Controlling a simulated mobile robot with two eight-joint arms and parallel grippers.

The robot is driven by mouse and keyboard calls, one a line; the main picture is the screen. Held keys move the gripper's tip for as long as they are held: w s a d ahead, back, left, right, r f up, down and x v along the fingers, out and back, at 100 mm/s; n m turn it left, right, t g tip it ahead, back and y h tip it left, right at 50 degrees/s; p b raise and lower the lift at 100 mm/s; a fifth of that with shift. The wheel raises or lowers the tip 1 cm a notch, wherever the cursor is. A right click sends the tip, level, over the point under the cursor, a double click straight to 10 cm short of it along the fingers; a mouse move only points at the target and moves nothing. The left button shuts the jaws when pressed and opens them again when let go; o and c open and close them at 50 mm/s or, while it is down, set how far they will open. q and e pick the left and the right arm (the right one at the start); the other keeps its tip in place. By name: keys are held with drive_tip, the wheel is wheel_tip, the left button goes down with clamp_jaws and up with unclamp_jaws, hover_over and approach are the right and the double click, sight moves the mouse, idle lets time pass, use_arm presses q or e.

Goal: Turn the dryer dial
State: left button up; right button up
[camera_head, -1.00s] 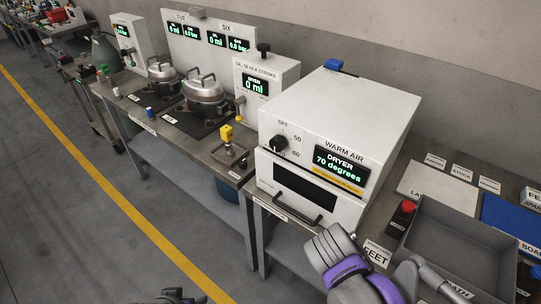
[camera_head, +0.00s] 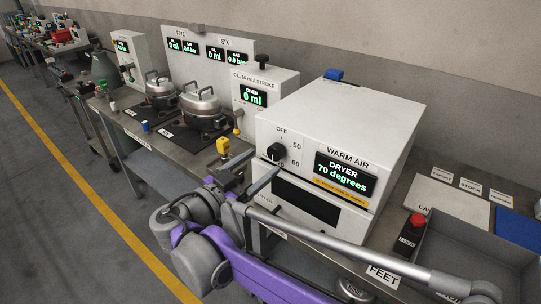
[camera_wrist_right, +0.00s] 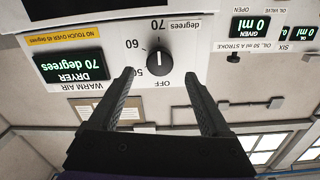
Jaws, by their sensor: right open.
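The dryer (camera_head: 338,120) is a white box with a black dial (camera_head: 276,152) on its front, marked OFF, 50 and 60. Its display (camera_head: 344,174) reads 70 degrees. My right gripper (camera_head: 250,170) is open in front of the dial, with its fingers spread and nothing between them. In the right wrist view, upside down, the dial (camera_wrist_right: 160,58) sits ahead of and between the two finger ends (camera_wrist_right: 162,78); neither finger visibly touches it. A 70 mark shows above the dial there, and the dial's white line stands vertical. My left gripper is not in view.
Left of the dryer stand a white oil unit (camera_head: 262,84) and two metal pots (camera_head: 200,103) on the bench. A yellow-topped fitting (camera_head: 223,146) stands near my right gripper. At right are a red button (camera_head: 416,220) and a grey tray (camera_head: 455,245).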

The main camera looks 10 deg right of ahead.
sight(273, 154)
drive_tip(key=x, duration=0.5)
drive_tip(key=shift+d, duration=0.1)
clamp_jaws()
idle(0.3)
